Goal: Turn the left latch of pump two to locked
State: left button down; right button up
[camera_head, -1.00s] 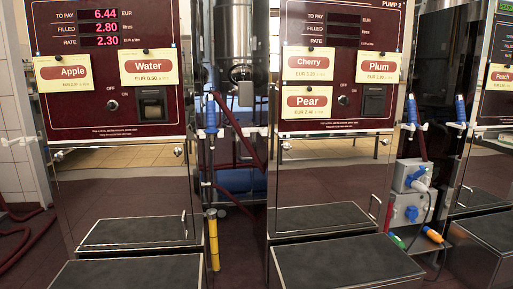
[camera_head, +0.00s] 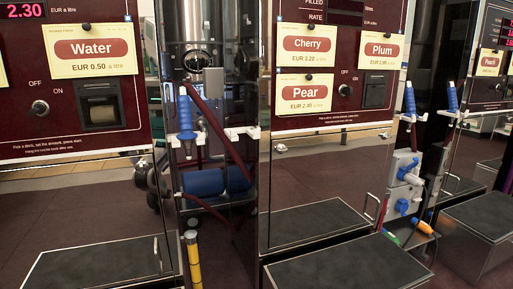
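Pump two is the maroon and mirror-steel cabinet (camera_head: 300,185) right of centre, with Cherry, Plum and Pear cards on its panel. Its left latch (camera_head: 281,147) is a small metal piece just under the panel's lower left corner. It is too small to tell which way it is turned. A matching small latch (camera_head: 385,134) shows faintly under the panel's lower right. Neither of my grippers is in view.
A step (camera_head: 345,268) with a dark top juts out before pump two. The Water pump (camera_head: 75,140) stands close at left. Blue nozzles (camera_head: 185,110) and a yellow post (camera_head: 193,262) fill the gap between. Grey socket boxes (camera_head: 403,180) are at right.

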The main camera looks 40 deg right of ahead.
aim_at(281, 149)
jog(key=z, duration=0.4)
jog(key=i, duration=0.85)
jog(key=z, duration=0.55)
